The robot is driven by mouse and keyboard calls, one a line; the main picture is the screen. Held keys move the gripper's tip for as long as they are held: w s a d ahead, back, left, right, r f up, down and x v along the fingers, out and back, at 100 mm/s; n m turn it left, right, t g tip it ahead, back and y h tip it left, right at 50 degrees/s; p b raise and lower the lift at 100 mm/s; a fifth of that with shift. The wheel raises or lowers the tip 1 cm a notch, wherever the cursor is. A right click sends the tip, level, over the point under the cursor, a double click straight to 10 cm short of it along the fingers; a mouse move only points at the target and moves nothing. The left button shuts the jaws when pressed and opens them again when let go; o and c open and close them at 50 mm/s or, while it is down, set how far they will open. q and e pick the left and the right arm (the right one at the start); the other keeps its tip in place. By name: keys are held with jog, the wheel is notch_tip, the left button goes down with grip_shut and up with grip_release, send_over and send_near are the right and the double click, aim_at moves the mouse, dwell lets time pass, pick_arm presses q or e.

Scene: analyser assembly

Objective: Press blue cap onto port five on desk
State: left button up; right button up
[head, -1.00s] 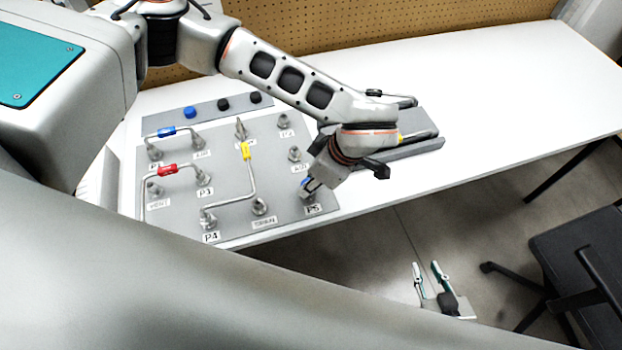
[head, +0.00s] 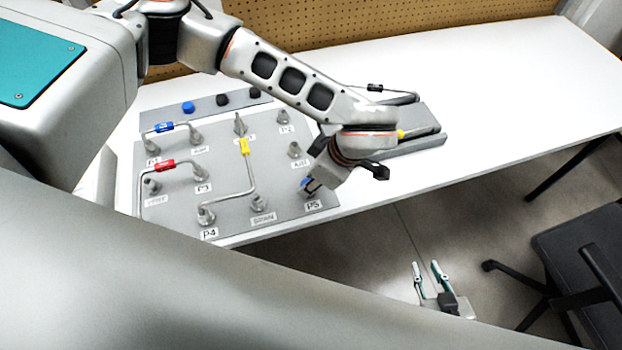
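The grey port panel (head: 275,205) lies on the white desk (head: 490,90). Port five, labelled P5 (head: 313,205), is at its front right corner. My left gripper (head: 307,187) points down at this port from above. Whether the cap is fully seated is hidden. My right gripper (head: 428,277) is open and empty, low in front of the desk over the floor.
A strip behind the panel carries another blue cap (head: 188,107) and black caps (head: 222,101). Tubes with blue, red (head: 163,165) and yellow (head: 244,147) tags bridge other ports. A grey tray (head: 418,147) lies right of the panel. A dark chair (head: 580,265) stands at right.

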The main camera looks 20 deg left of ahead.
pick_arm(q)
jog(key=o, duration=0.9)
jog(key=shift+f, duration=0.1)
jog(key=shift+c, duration=0.2)
jog(key=v, duration=1.2)
jog(key=shift+s, duration=0.1)
